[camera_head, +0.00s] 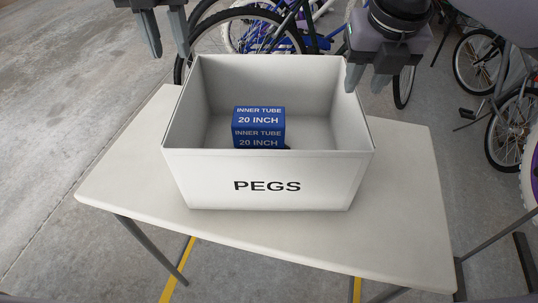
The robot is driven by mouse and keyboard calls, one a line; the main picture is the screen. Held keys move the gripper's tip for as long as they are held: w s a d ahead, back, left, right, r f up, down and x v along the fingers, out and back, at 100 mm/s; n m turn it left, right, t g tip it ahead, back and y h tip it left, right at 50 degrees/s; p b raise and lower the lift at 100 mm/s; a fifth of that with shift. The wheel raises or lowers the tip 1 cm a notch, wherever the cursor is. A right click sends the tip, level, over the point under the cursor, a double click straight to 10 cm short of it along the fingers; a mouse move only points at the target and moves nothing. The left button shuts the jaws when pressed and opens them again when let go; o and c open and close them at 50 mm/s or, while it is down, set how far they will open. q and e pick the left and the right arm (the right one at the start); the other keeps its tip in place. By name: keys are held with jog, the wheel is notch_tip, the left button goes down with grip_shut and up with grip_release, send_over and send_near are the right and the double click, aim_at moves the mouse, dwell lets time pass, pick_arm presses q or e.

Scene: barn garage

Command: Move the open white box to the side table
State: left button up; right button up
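The open white box (205,175), marked PEGS, stands upright on a pale table (405,200). Two blue inner tube boxes (259,127) lie in it, seemingly stacked. My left gripper (169,50) is open and empty, above and left of the box's back left corner, apart from it. My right gripper (367,82) is open at the box's right rim near the back corner. One finger overlaps the rim in the picture and the other is outside it. I cannot tell whether it touches the box.
Bicycles (490,65) stand behind and to the right of the table. The table has bare top on the left and right of the box. The concrete floor (65,90) at the left is clear. Yellow lines (177,270) run on the floor under the table.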

jog(key=shift+v, duration=1.5)
jog(key=shift+s, duration=0.1)
